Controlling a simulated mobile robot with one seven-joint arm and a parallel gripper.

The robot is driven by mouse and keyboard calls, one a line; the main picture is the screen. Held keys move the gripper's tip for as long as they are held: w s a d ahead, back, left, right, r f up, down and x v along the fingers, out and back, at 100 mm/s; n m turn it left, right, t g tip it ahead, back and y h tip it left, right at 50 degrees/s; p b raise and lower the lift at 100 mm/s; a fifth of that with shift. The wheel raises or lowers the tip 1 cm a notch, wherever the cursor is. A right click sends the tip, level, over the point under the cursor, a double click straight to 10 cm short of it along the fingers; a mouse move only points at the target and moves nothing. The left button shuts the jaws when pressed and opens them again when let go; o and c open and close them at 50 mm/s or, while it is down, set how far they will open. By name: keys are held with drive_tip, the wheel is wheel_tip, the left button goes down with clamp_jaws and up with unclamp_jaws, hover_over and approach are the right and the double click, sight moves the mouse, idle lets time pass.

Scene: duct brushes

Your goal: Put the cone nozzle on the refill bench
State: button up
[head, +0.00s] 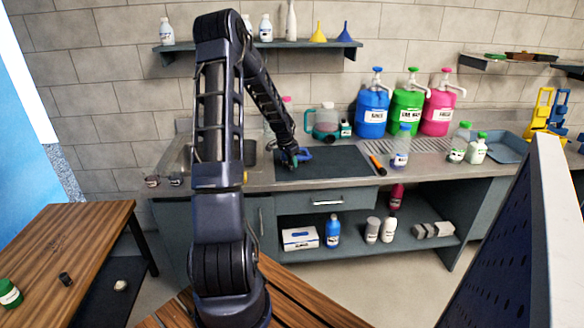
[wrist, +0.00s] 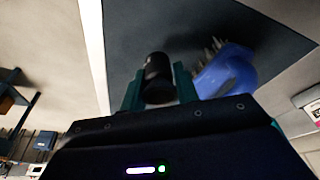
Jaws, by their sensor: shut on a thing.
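My gripper (head: 291,158) is low over the dark mat (head: 335,165) on the refill bench (head: 260,180). In the wrist view, the teal fingers of my gripper (wrist: 158,90) are shut on a short black round piece (wrist: 157,75), which I take to be the cone nozzle. I cannot tell whether it touches the mat. A blue brush (wrist: 228,72) with dark bristles lies close to the right of the fingers.
Blue, green and pink pump jugs (head: 372,110) stand at the back of the bench. An orange-handled tool (head: 377,165) lies at the mat's right edge, near a small white bottle (head: 400,160). A sink (head: 200,155) is to the left. The mat's middle is clear.

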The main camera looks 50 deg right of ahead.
sight(292, 166)
drive_tip(key=shift+f, duration=1.4)
drive_tip(key=shift+f, duration=0.15)
drive_tip(key=o, duration=1)
drive_tip(key=shift+c, duration=0.2)
